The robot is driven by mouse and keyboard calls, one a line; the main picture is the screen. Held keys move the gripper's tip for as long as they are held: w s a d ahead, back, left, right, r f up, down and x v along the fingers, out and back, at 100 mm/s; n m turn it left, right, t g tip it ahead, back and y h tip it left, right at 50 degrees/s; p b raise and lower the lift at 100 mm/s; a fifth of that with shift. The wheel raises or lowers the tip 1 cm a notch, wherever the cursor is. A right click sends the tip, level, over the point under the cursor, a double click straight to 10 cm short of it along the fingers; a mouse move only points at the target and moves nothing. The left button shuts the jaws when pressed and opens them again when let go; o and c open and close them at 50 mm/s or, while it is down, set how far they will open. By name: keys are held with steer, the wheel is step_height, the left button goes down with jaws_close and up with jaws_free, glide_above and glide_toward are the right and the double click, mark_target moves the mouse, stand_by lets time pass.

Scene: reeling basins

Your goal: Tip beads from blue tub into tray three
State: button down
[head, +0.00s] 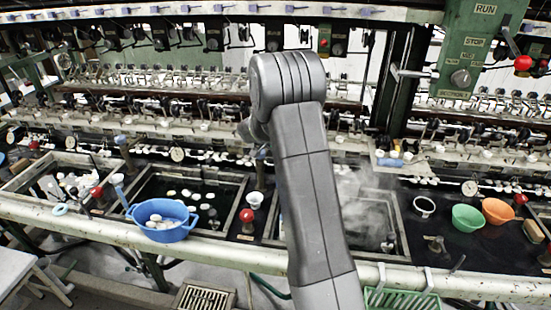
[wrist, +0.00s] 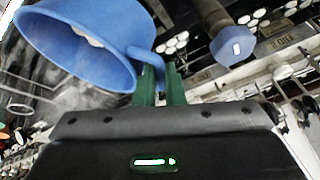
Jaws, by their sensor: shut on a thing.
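In the wrist view, my gripper (wrist: 160,82) is shut on the handle of a blue tub (wrist: 75,50). The tub is tilted at upper left, with pale pieces partly showing inside. In the head view my gripper is hidden behind my arm. A blue tub (head: 163,233) with white pieces shows there on the front rail, with no gripper seen touching it. I cannot tell whether both views show the same tub. Sunken basins line the bench: a left one (head: 27,180), one with pale floating pieces (head: 146,190) and a steaming one (head: 397,225). I can read no tray numbers.
A green bowl (head: 466,218) and an orange bowl (head: 497,211) stand at right. A white cup (head: 255,199) and a red knob (head: 247,215) stand between basins. A blue-ended handle (wrist: 235,47) is close right of my gripper. Reeling machinery fills the back.

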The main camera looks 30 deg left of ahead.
steer(key=d+r+y, duration=0.1)
steer(key=d+r+t+y, duration=0.1)
steer(key=y, duration=0.1)
steer(key=shift+s+d+r+m, duration=0.2)
steer(key=shift+r+m, duration=0.15)
steer(key=shift+m, duration=0.05)
steer(key=s+d+r+m+t+y+b, duration=0.2)
steer(key=d+y+b, duration=0.3)
steer(key=d+b, duration=0.6)
steer(key=s+d+r+m+t+y+b, duration=0.1)
steer(key=d+y+b, duration=0.5)
steer(key=d+b, duration=0.6)
steer(key=shift+s+d+r+m+t+y+b, duration=0.3)
steer(key=shift+s+r+t+b, duration=0.5)
steer(key=shift+b, duration=2.65)
steer(key=shift+s+f, duration=0.1)
steer(key=shift+s, duration=0.1)
